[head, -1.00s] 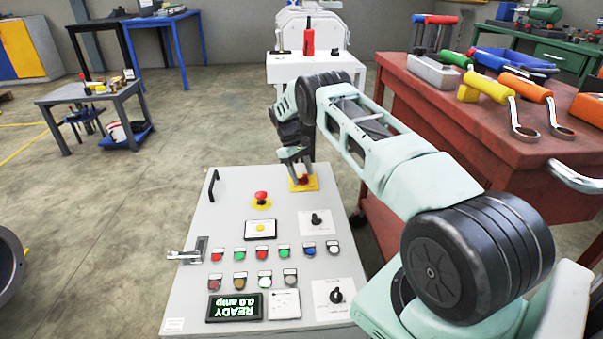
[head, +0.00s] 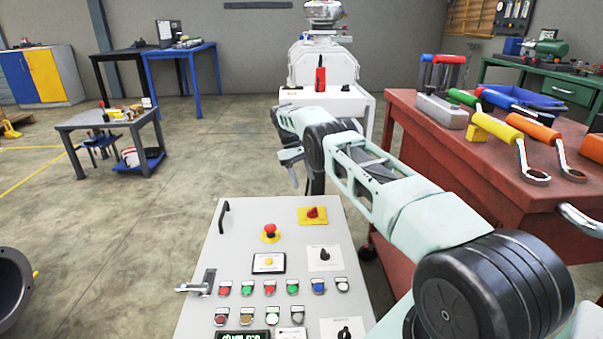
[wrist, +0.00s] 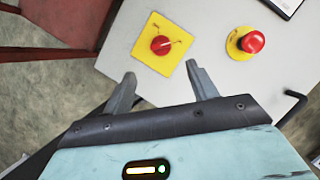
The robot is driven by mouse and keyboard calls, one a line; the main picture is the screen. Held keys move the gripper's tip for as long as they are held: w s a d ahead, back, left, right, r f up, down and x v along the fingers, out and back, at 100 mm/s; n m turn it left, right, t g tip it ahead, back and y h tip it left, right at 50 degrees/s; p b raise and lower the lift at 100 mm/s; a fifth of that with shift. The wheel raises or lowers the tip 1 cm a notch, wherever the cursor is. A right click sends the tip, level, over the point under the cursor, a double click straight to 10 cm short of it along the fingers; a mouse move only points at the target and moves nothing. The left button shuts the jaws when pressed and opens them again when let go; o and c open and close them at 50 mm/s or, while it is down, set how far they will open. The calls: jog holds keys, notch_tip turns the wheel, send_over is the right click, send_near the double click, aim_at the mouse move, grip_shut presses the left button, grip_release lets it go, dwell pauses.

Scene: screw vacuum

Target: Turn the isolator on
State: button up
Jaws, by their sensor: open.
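The isolator is a red rotary knob (head: 313,213) on a square yellow plate, at the upper right of the sloping grey control panel (head: 225,255). In the wrist view the isolator knob (wrist: 161,45) shows clearly, with a pale mark along its handle pointing right and slightly up in the picture. The plate's lettering is too small to read. My gripper (wrist: 160,74) is open and empty, its two fingers apart, just short of the yellow plate in the picture. In the head view my gripper (head: 292,172) hangs above and beyond the panel's far edge, clear of the knob.
A red mushroom button (head: 270,231) on a yellow base sits left of the isolator. Several coloured buttons, black selector knobs and a display lie nearer. A red workbench (head: 450,165) with wrenches stands close on the right.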

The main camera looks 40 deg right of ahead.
jog(key=shift+w+r, duration=0.15)
jog(key=shift+r, duration=0.35)
jog(key=shift+a+r, duration=0.1)
jog(key=shift+a, duration=0.05)
